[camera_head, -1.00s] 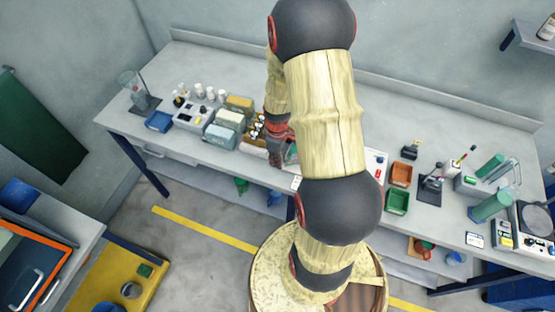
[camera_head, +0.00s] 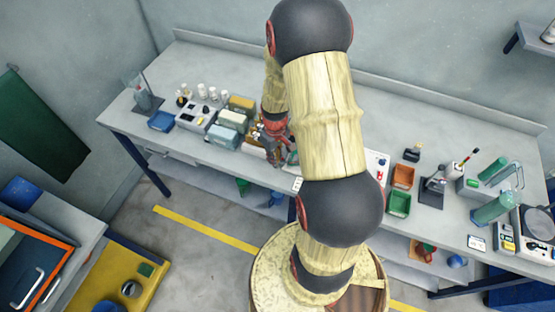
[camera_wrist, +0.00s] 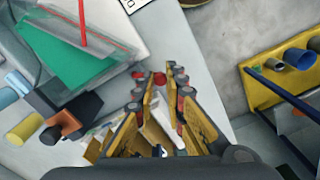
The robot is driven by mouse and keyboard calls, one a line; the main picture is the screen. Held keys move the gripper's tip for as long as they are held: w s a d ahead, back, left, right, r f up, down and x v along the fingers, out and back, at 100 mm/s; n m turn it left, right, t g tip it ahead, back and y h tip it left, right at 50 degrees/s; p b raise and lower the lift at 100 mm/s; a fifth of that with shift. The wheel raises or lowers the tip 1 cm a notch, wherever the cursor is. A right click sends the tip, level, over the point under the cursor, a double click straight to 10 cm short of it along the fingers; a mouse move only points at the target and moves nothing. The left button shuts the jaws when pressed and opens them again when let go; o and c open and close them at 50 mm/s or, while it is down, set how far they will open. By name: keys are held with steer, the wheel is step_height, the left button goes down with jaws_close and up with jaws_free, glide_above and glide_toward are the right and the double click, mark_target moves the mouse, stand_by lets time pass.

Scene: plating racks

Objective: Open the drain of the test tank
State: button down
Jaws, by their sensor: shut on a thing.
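The test tank (camera_wrist: 78,48) is a clear box with green liquid in it, at the upper left of the wrist view. In the head view only a green edge of it (camera_head: 292,156) shows beside my arm. A small red drain handle (camera_wrist: 159,78) sits between my fingertips in the wrist view, just right of the tank's corner. My gripper (camera_wrist: 157,82) is shut on it. In the head view my gripper (camera_head: 275,155) is low over the bench's front edge, and my arm hides most of the tank and the drain.
The bench (camera_head: 240,75) carries blue and tan boxes (camera_head: 228,120) close left of my gripper. An orange bin (camera_head: 402,176) and a green bin (camera_head: 398,203) stand to the right. A yellow cart (camera_head: 125,275) is at the lower left. The back of the bench is clear.

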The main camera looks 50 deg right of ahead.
steer(key=m, duration=0.2)
steer(key=w+m, duration=0.1)
steer(key=m, duration=0.2)
steer(key=shift+w+d+m, duration=0.3)
steer(key=shift+w, duration=0.1)
steer(key=shift+w+d+m, duration=0.25)
steer(key=shift+m, duration=0.8)
steer(key=shift+w+d+m, duration=0.25)
steer(key=shift+m, duration=0.8)
steer(key=c, duration=1.8)
jaws_free()
step_height(320, 180, up, 12)
